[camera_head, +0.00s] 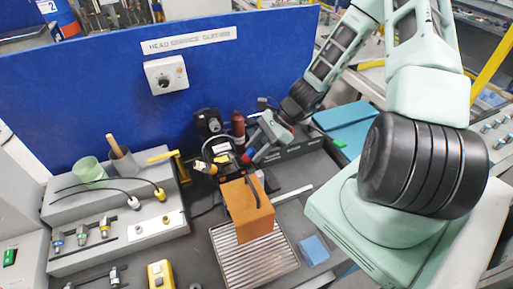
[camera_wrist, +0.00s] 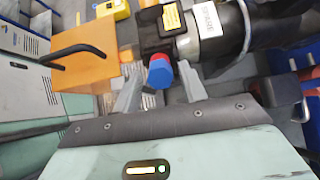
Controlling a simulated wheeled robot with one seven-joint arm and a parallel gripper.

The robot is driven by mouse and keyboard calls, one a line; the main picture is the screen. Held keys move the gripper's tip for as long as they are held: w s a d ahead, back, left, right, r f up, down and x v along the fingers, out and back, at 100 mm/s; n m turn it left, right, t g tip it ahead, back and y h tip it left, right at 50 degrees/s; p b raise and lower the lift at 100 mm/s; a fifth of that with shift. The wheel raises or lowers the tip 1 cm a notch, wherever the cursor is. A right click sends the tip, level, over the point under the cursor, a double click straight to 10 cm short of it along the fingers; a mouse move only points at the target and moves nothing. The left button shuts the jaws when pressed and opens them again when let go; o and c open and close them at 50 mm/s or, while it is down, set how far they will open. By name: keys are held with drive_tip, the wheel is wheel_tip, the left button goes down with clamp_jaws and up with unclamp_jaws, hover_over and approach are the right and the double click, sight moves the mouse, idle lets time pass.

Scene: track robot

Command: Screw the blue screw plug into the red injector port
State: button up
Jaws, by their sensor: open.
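The blue screw plug (camera_wrist: 160,77) shows in the wrist view, its faceted end toward the camera. The red injector port (camera_wrist: 157,58) shows as a red rim right behind the plug, against a dark fitting; I cannot tell how deep the plug sits. My gripper (camera_wrist: 158,84) is open, with one finger on the left of the plug and one on the right, a visible gap around it. In the head view, my gripper (camera_head: 258,147) is beside the fixture, and a small red spot (camera_head: 246,157) shows at its tip; the plug is too small to make out there.
An orange box-like cover with a black handle (camera_head: 248,208) stands just in front of the fixture, over a ribbed tray (camera_head: 252,263). A black cylinder with a white band (camera_wrist: 215,35) lies close beside the port. A blue wall panel (camera_head: 110,95) stands behind the bench.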

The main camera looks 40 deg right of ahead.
idle(0.4)
drive_tip(key=n+b, duration=0.2)
drive_tip(key=n, duration=0.1)
drive_tip(key=shift+f, duration=0.15)
drive_tip(key=n+b, duration=0.2)
drive_tip(key=n, duration=0.3)
drive_tip(key=shift+b, duration=0.35)
drive_tip(key=n, duration=0.4)
drive_tip(key=shift+b, duration=0.4)
drive_tip(key=n+b, duration=0.1)
drive_tip(key=n, duration=0.4)
drive_tip(key=shift+n, duration=0.3)
drive_tip(key=n, duration=0.4)
drive_tip(key=shift+n, duration=1.2)
